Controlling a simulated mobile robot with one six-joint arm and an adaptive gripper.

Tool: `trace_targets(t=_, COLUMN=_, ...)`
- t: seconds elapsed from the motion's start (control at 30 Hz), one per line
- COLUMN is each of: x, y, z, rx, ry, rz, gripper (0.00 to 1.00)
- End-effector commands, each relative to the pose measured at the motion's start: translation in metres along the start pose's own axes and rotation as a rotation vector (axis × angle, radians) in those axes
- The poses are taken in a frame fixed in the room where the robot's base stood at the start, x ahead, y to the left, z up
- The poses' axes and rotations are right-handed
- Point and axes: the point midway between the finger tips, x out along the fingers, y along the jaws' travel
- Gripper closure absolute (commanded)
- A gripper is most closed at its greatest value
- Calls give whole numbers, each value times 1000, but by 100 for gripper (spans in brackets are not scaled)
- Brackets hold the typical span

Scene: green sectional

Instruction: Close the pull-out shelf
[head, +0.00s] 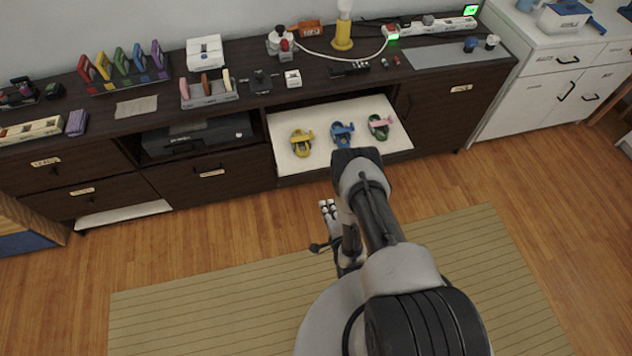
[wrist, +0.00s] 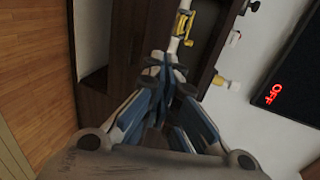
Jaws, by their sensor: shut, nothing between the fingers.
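The pull-out shelf (head: 300,165) is a white board sticking out from an opening in the dark cabinet in the head view. A yellow clamp (head: 301,142), a blue clamp (head: 342,134) and a green-and-pink clamp (head: 378,126) lie on it. My gripper (head: 328,206) is low in front of the shelf, apart from it in the head view. In the wrist view my gripper (wrist: 164,68) has its fingers together and empty. A yellow object (wrist: 184,24) beyond the fingertips looks like the yellow clamp. My arm hides a bit of the shelf's front edge.
The dark cabinet (head: 230,185) has drawers and a crowded top, with a yellow lamp (head: 342,36). A low white board (head: 125,214) juts out at the lower left. A striped rug (head: 200,310) covers the floor. The floor before the cabinet looks clear.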

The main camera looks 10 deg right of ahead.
Motion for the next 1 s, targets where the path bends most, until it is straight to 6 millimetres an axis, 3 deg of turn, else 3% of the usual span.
trace_targets(t=0.53, x=108, y=-3, z=0, rx=-4, ry=0, rz=-4, gripper=100)
trace_targets(t=0.73, x=128, y=-11, z=0, rx=-4, ry=0, rz=-1, gripper=100)
trace_targets(t=1.0, x=132, y=-13, z=0, rx=-4, ry=0, rz=1, gripper=100)
